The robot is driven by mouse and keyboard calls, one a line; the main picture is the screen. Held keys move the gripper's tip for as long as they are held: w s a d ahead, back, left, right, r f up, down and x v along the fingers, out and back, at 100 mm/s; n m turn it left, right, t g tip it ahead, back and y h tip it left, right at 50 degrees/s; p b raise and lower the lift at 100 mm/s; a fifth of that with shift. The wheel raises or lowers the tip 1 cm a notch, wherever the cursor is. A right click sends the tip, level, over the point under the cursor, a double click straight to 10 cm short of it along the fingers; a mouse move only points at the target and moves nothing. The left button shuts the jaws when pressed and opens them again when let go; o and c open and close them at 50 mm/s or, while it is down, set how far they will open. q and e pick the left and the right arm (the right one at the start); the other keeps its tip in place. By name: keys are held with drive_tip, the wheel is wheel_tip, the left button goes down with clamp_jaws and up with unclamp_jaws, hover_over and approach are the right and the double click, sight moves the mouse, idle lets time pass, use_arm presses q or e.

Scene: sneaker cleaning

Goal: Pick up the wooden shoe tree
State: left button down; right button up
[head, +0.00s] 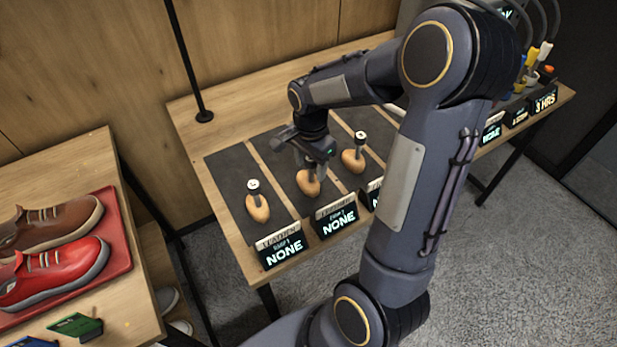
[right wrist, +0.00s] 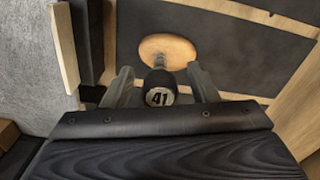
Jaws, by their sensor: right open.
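Three wooden shoe trees with dark knobs stand on dark mats on the table. One shoe tree (head: 257,207) is at the left, one (head: 308,183) is in the middle, and one (head: 353,160) is to the right. My right gripper (head: 312,160) is open above the middle shoe tree. In the right wrist view, my right gripper (right wrist: 160,85) has a finger on each side of a dark knob marked 41 (right wrist: 160,92). The wooden base of that shoe tree (right wrist: 168,50) shows beyond the knob. My left gripper is not in view.
Signs reading NONE (head: 283,253) line the table's front edge. A second table at the left holds a red tray (head: 117,235) with a brown shoe (head: 60,222) and a red shoe (head: 55,272). Coloured bottles (head: 532,55) stand at the far right.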

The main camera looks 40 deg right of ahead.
drive_tip(key=shift+f, duration=0.1)
drive_tip(key=shift+c, duration=0.4)
clamp_jaws()
